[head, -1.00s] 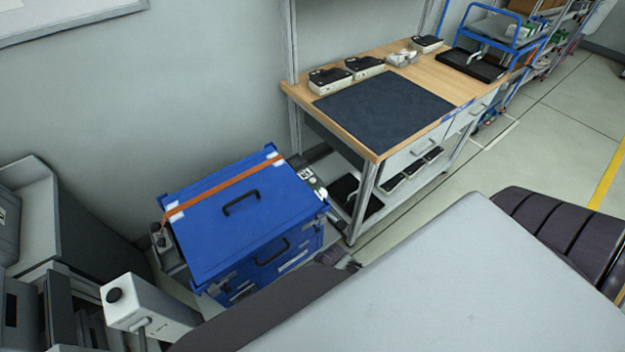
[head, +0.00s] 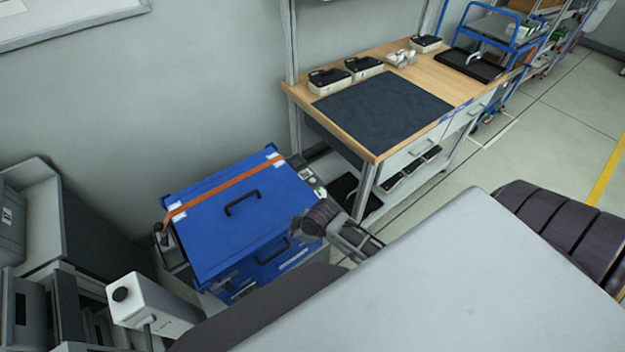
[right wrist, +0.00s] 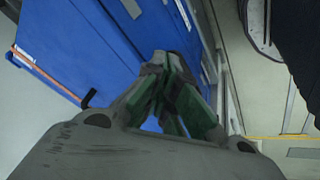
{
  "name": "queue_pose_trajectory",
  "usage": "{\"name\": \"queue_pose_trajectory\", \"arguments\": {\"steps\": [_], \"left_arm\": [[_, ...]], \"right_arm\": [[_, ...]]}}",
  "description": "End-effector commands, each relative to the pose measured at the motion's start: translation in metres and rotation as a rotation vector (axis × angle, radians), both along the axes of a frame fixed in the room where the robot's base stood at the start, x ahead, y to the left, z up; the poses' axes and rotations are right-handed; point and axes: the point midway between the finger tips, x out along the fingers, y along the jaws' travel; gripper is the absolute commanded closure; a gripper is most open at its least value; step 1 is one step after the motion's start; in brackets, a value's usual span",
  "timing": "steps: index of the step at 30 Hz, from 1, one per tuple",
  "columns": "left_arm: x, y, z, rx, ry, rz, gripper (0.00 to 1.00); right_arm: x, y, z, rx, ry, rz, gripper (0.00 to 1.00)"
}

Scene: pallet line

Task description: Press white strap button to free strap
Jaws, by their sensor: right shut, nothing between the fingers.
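An orange strap (head: 222,188) runs taut across the blue lid (head: 240,222) of a stack of blue crates. Its right end meets a grey strap unit (head: 306,174) with a pale label beside the crate's right edge. A small pale spot on this unit's near end (head: 319,190) may be the white button; it is too small to be sure. My right gripper (head: 299,227) is near the crates' right front corner, just below that unit in the picture. In the right wrist view its green-sided fingers (right wrist: 172,62) are together and empty, close to the blue crate. My left gripper is out of view.
A dark strap holder (head: 161,236) stands at the crates' left side. A workbench (head: 375,157) stands just right of the crates. Open floor (head: 560,130) lies farther right.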

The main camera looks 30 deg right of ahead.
Motion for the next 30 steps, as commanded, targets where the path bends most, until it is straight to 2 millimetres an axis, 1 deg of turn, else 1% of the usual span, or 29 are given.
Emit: {"name": "queue_pose_trajectory", "arguments": {"steps": [1, 7, 16, 23, 30], "left_arm": [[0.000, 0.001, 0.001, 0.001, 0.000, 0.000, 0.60], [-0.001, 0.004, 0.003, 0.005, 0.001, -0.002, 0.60], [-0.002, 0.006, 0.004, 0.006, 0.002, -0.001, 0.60], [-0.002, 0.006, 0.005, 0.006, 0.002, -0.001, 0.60], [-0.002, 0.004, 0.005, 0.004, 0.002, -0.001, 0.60]], "right_arm": [[0.006, 0.000, 0.003, -0.014, -0.016, 0.045, 1.00], [0.024, 0.005, 0.008, -0.059, -0.074, 0.225, 1.00], [0.053, 0.004, 0.006, -0.140, -0.163, 0.473, 1.00], [0.076, -0.003, 0.001, -0.214, -0.229, 0.648, 1.00], [0.102, -0.019, -0.006, -0.301, -0.296, 0.812, 1.00]]}}
